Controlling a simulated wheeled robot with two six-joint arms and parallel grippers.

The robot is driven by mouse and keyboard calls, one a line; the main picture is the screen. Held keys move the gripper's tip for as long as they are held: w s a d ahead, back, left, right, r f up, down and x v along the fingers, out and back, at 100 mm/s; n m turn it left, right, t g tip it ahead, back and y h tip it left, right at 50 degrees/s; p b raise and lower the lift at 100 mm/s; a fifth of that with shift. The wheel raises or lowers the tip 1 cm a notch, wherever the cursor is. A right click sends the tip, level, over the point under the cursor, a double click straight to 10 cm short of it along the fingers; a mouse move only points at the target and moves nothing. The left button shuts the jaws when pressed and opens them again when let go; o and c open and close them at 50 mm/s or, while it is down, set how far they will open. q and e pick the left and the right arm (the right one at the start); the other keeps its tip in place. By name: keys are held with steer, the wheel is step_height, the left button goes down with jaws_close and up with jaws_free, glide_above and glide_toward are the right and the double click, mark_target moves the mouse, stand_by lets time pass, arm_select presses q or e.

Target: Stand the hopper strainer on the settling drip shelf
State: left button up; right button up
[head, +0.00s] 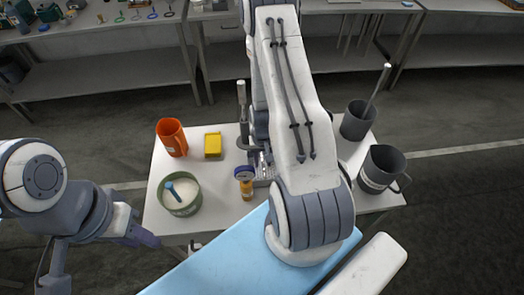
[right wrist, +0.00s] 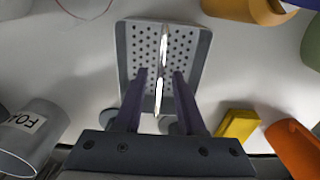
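The perforated grey drip shelf (right wrist: 123,50) lies below my right gripper (right wrist: 159,72) in the right wrist view. In the head view only a strip of the shelf (head: 266,172) shows beside my arm. A narrow shiny metal piece (right wrist: 163,48), perhaps the strainer seen edge-on, runs between the two purple fingers. Gaps show on both sides of it, so the fingers are apart. An upright metal rod (head: 242,100) stands left of my right arm; I cannot tell if it belongs to the strainer. My left gripper (head: 140,236) is off the table's left edge, its opening unclear.
On the table (head: 212,222) are an orange mug (head: 172,138), a yellow block (head: 213,146), a green bowl (head: 180,202) with a blue scoop and an amber bottle (head: 247,192). A grey pot (head: 355,122) and dark jug (head: 383,168) stand at the right.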

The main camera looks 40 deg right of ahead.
mark_target(263, 162)
step_height(263, 162, up, 11)
steer(key=b, duration=0.2)
steer(key=shift+r, duration=0.15)
